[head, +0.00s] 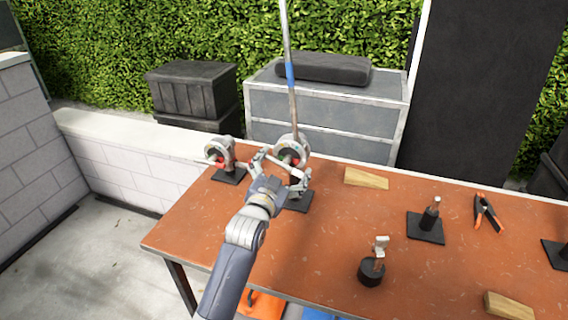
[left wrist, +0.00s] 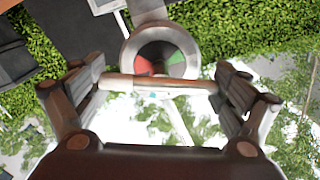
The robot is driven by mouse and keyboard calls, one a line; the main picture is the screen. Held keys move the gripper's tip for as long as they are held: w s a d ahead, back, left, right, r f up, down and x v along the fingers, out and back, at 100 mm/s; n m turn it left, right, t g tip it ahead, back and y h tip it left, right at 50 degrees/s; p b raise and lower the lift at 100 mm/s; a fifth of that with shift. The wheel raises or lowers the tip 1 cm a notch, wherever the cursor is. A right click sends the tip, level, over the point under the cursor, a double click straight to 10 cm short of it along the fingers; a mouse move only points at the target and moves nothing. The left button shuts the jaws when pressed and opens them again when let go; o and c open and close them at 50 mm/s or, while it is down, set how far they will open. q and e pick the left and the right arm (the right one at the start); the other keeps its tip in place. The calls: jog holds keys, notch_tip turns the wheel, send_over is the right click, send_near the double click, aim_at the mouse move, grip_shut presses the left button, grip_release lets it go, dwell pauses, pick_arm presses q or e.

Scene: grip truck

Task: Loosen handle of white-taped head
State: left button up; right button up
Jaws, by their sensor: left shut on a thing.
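A round grey head (head: 291,143) with a red and green face stands on a black base plate (head: 300,203) at the back of the table. A tall pole (head: 288,40) with a blue band rises from it. My left gripper (head: 280,169) is at this head. In the left wrist view its face (left wrist: 160,57) is just beyond my fingers, and a bar-shaped handle (left wrist: 160,83) spans between them, with both fingers against its ends. A second grey head (head: 220,150) with red on it stands to the left. I cannot make out white tape on either. My right gripper is not in view.
The orange-brown table (head: 320,240) also holds a wooden wedge (head: 366,178), a black stand (head: 429,222), orange-handled pliers (head: 487,213), a round black base with a white-topped stem (head: 371,272) and a wood block (head: 507,306). The table's middle is mostly clear.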

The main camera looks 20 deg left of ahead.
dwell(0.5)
pick_arm(q)
jog(key=o, duration=0.8)
jog(key=s, duration=1.2)
jog(key=shift+a, duration=0.2)
